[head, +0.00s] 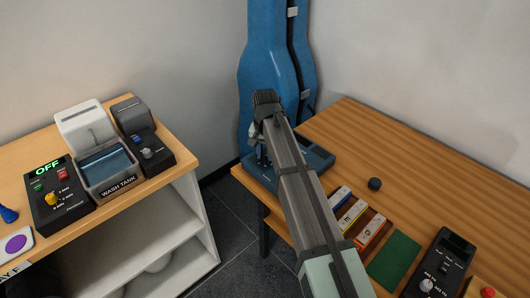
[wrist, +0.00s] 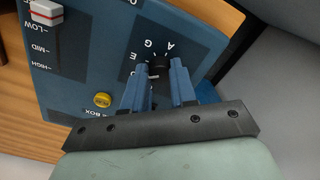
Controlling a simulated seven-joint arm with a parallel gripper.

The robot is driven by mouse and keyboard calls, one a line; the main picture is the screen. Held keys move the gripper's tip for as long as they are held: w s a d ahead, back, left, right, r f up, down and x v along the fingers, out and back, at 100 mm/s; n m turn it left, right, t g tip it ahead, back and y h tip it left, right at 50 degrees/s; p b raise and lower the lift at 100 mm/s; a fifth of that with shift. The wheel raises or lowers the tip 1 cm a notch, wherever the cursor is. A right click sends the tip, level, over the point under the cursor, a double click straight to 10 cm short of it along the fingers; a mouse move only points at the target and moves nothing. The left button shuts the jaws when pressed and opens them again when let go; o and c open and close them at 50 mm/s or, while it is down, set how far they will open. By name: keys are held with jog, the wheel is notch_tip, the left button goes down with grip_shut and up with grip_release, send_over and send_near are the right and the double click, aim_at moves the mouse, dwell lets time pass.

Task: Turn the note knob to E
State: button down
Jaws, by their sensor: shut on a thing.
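The note box is a blue panel with a dark dial area; it shows in the wrist view (wrist: 65,75) and behind my arm in the head view (head: 318,158). The note knob (wrist: 160,60) is small and black, with the letters E, G and A printed around its visible side. My gripper (wrist: 158,66) is shut on the knob, one blue finger on each side. The fingers hide part of the dial, and I cannot tell which letter the knob points to. In the head view my arm hides the knob.
On the panel are a slider with a white-and-red cap (wrist: 46,12) marked LOW, MID, HIGH, and a yellow button (wrist: 102,99). On the table are a small black knob-like piece (head: 375,184), several coloured boxes (head: 352,212) and a green mat (head: 394,260). A blue instrument case (head: 262,60) stands behind.

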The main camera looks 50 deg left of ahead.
aim_at(265, 155)
jog(key=m, duration=0.6)
jog(key=shift+m, duration=0.3)
dwell(0.5)
jog(key=c, duration=0.9)
grip_release()
jog(key=shift+r, duration=0.1)
notch_tip(265, 155, up, 14)
jog(key=shift+f, duration=0.2)
jog(key=shift+f, duration=0.1)
